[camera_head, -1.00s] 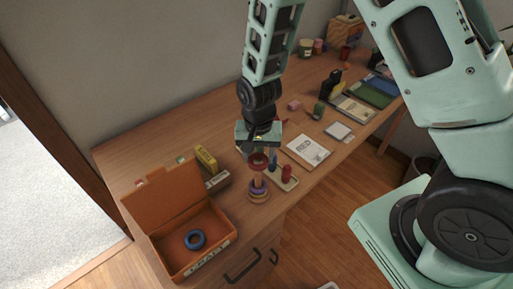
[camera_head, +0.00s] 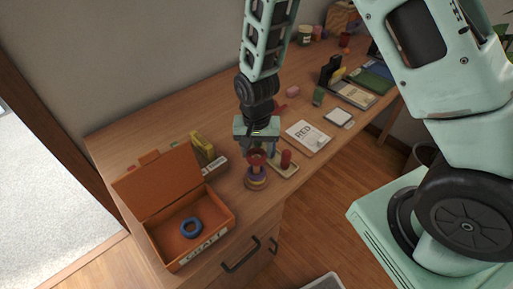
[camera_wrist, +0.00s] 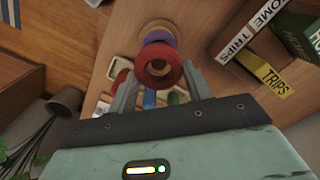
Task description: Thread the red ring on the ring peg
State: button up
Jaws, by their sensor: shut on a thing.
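The red ring (camera_head: 257,161) is held between the fingers of my gripper (camera_head: 257,153), which point down at the desk. In the wrist view the red ring (camera_wrist: 160,82) faces the camera between both fingertips (camera_wrist: 161,76). It is right over the ring peg's stack.
An open orange box (camera_head: 215,248) holds a blue ring (camera_head: 192,228) at the left. A tray with a red cylinder (camera_head: 286,158) stands close on the right. A yellow object (camera_head: 203,147) and books are behind left. The desk's front edge is near.

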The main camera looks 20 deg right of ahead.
aim_at(257, 161)
jog(key=shift+f+b, duration=1.75)
jog(key=shift+f, duration=0.9)
jog(key=o, duration=1)
notch_tip(257, 161, up, 17)
jog(key=shift+r, duration=0.2)
